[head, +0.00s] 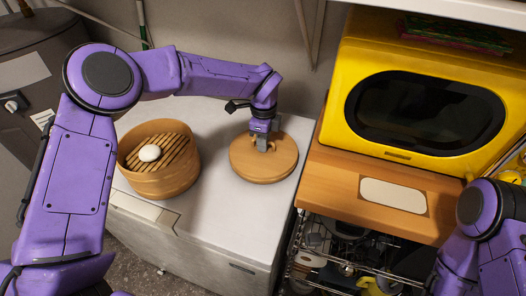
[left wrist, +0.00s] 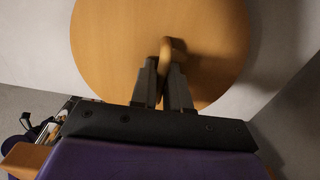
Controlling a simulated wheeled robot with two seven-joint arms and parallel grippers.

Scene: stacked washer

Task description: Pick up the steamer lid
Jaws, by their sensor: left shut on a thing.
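The steamer lid (head: 262,168) is a round, light wooden disc at the right side of the white appliance top. My left gripper (head: 263,146) comes down over its middle. In the left wrist view the lid (left wrist: 105,45) fills the upper part, and my left gripper's fingers (left wrist: 163,85) are shut on its small handle (left wrist: 176,48). I cannot tell whether the lid touches the surface. The steamer basket (head: 160,180) stands open to the left of the lid, with a white bun (head: 149,153) on its slats. My right gripper is out of view.
The white appliance top (head: 215,215) has free room in front of the lid. A yellow microwave (head: 420,85) stands on a wooden shelf (head: 335,180) to the right. Below the shelf is a wire rack (head: 335,245) with dishes. A dark tank (head: 35,65) is at the left.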

